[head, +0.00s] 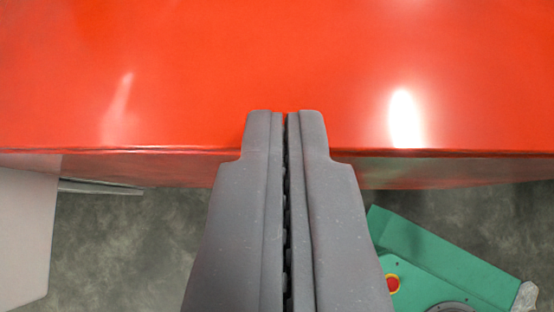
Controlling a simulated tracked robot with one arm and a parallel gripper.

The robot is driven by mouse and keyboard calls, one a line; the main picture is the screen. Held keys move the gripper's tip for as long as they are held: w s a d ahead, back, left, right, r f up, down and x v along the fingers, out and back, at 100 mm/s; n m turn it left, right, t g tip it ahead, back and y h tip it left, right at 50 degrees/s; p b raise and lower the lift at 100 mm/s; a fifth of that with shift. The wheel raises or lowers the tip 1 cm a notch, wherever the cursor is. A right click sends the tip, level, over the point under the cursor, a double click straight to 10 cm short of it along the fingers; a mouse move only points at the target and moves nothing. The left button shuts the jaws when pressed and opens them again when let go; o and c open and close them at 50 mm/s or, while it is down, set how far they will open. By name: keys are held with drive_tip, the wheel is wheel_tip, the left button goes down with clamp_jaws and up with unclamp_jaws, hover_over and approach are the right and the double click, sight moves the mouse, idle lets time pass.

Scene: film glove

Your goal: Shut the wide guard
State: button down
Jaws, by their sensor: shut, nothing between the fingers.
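A wide, glossy red panel (190,70) fills the upper half of the head view. It may be the guard, but I cannot tell for sure from this close. Its lower edge runs almost level across the whole picture. My gripper (286,115) is shut and empty, with its dark grey fingers side by side. The fingertips overlap the panel just above its edge in the picture. I cannot tell whether they touch it. The panel's ends and any hinge or handle are out of view.
A green machine part (440,255) with a red button (392,283) lies at the lower right. A pale grey panel (22,235) stands at the lower left. Mottled grey floor (130,245) shows between, below the red edge.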

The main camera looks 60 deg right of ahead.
drive_tip(key=shift+s+a+p, duration=1.2)
drive_tip(key=shift+s+a, duration=0.95)
drive_tip(key=shift+a, duration=2.05)
drive_tip(key=w+a+r+n+t+y+p, duration=0.2)
drive_tip(key=a+r+n, duration=0.1)
drive_tip(key=r, duration=0.7)
drive_tip(key=w+a+r+n+t+y+p, duration=0.1)
drive_tip(key=w+a+r+n+y, duration=0.15)
drive_tip(key=r, duration=0.65)
drive_tip(key=w+a+r+n+t+y+p, duration=0.2)
drive_tip(key=a+r, duration=0.2)
drive_tip(key=r, duration=0.6)
drive_tip(key=s+d+r+n+t+p, duration=0.1)
drive_tip(key=s+d+r+t, duration=0.1)
drive_tip(key=r, duration=0.8)
drive_tip(key=s+d+r+n+t+y, duration=0.1)
drive_tip(key=s+d+r+n+t, duration=0.1)
drive_tip(key=r, duration=0.9)
drive_tip(key=s+d+r+n+t+y+p, duration=0.1)
drive_tip(key=s+d+r+n, duration=0.1)
drive_tip(key=r, duration=0.8)
drive_tip(key=shift+d+r+t+p, duration=0.2)
drive_tip(key=shift+d+t+p, duration=0.15)
drive_tip(key=shift+d, duration=0.35)
